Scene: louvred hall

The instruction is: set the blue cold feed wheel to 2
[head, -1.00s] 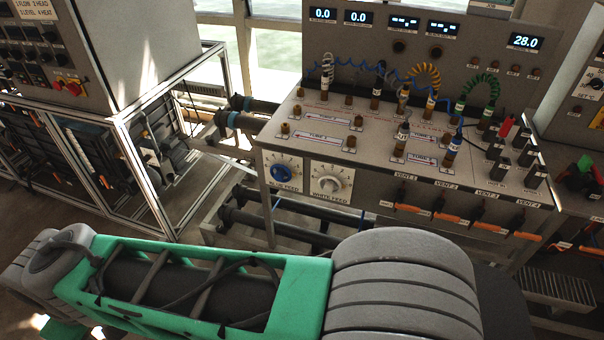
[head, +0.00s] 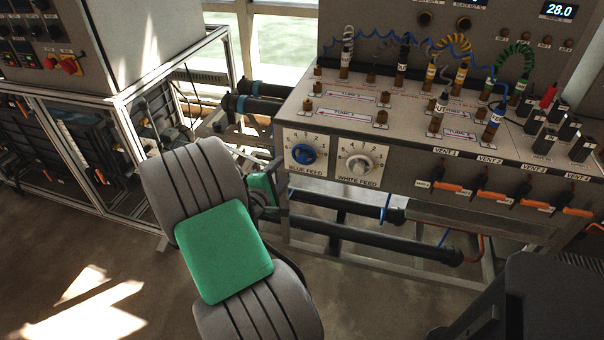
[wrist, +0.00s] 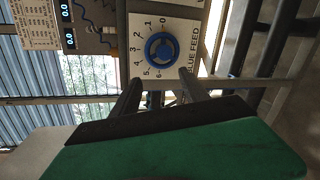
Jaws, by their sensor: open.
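The blue feed wheel (head: 303,154) sits on a white numbered plate on the front of the bench console. In the wrist view the wheel (wrist: 161,49) is close, with the digits 0 to 6 around one side and the picture turned on its side. I cannot make out which digit its mark points at. My gripper (wrist: 160,80) is open and empty, its two dark fingers apart and pointing towards the wheel, their tips just below it in the wrist view. In the head view my arm ends just below and left of the wheel, and the fingers are not clear.
The white feed wheel (head: 361,164) is close on the right of the blue one. Orange vent handles (head: 451,187) stick out further right. Dark pipes (head: 370,240) run below the console. A metal-framed cabinet (head: 60,130) stands at left. The floor at front left is clear.

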